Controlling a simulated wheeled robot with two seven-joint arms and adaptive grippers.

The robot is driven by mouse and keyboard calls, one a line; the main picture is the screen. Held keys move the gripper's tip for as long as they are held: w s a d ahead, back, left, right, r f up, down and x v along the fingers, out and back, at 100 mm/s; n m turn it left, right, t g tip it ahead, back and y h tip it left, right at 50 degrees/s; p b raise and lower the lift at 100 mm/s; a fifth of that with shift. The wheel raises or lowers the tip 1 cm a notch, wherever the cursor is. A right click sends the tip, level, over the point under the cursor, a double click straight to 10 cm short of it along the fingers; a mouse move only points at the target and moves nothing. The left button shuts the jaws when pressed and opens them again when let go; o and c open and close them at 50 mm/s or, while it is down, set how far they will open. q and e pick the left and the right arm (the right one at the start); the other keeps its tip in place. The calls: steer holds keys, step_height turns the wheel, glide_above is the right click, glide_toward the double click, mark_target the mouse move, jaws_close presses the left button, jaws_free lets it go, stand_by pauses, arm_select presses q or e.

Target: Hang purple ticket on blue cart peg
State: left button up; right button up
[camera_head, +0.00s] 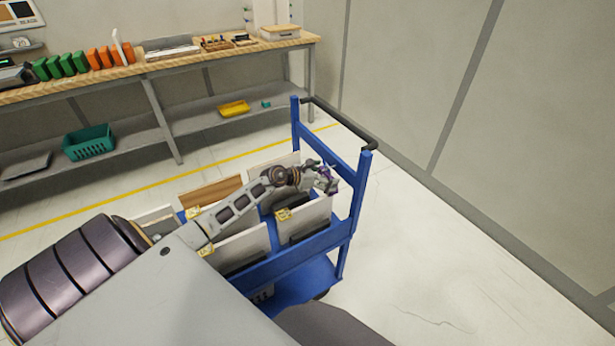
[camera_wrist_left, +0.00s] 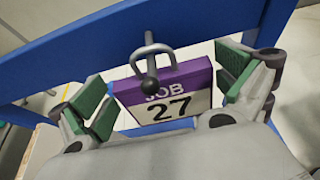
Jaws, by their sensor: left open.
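In the head view my left gripper (camera_head: 328,182) is at the handle end of the blue cart (camera_head: 358,195), with the ticket barely visible there. My right gripper is out of view.
The cart holds upright panels (camera_head: 245,246) with yellow tags (camera_head: 283,214). Its blue crossbar (camera_wrist_left: 90,45) runs close behind the ticket. A workbench (camera_head: 190,62) with green and orange bins stands behind. Floor right of the cart is clear up to the wall.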

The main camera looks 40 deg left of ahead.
arm_select(q)
steer(key=v, duration=1.1)
steer(key=shift+s, duration=0.15)
stand_by(0.6)
steer(key=shift+a, duration=0.1)
stand_by(0.4)
